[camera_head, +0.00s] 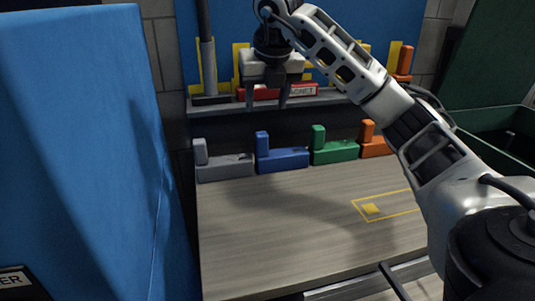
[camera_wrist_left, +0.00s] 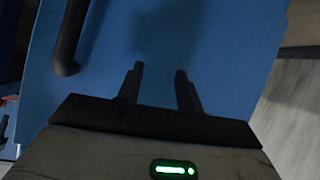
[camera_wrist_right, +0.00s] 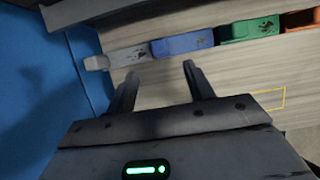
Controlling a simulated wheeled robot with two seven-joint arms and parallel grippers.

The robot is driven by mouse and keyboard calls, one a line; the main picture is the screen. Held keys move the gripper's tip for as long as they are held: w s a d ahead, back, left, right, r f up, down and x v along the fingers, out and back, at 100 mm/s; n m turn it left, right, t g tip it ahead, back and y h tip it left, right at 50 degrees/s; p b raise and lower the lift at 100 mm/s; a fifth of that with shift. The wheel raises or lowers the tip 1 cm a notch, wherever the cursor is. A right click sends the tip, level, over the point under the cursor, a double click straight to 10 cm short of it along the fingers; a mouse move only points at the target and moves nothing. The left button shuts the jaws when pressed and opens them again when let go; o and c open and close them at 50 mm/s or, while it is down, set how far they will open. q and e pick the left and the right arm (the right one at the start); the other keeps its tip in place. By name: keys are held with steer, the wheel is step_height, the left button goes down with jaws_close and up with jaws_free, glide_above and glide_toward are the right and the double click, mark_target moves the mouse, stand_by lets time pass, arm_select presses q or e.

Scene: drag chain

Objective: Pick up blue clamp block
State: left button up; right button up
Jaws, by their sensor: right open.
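The blue clamp block (camera_head: 283,158) sits on the bench against its back wall, between the grey and green blocks. It has a low body and a raised post at its left end. It also shows in the right wrist view (camera_wrist_right: 183,43). My right gripper (camera_head: 264,103) hangs open and empty above and behind the row, in front of the shelf. In the right wrist view its fingers (camera_wrist_right: 158,82) are apart with nothing between them. My left gripper (camera_wrist_left: 159,78) shows only in the left wrist view, fingers apart and empty, facing a blue panel.
Grey (camera_head: 224,166), green (camera_head: 335,151) and orange (camera_head: 375,146) blocks stand in the same row. A shelf (camera_head: 335,97) with red items runs above. A yellow outline (camera_head: 371,208) marks the bench at right. A blue panel (camera_head: 80,150) stands at left. The front bench is clear.

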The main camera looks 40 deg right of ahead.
mark_target(263, 135)
steer(key=x, duration=0.7)
steer(key=shift+s+f, duration=0.15)
steer(key=shift+s, duration=0.1)
steer(key=shift+x, duration=3.3)
steer(key=shift+a, duration=0.15)
jaws_close()
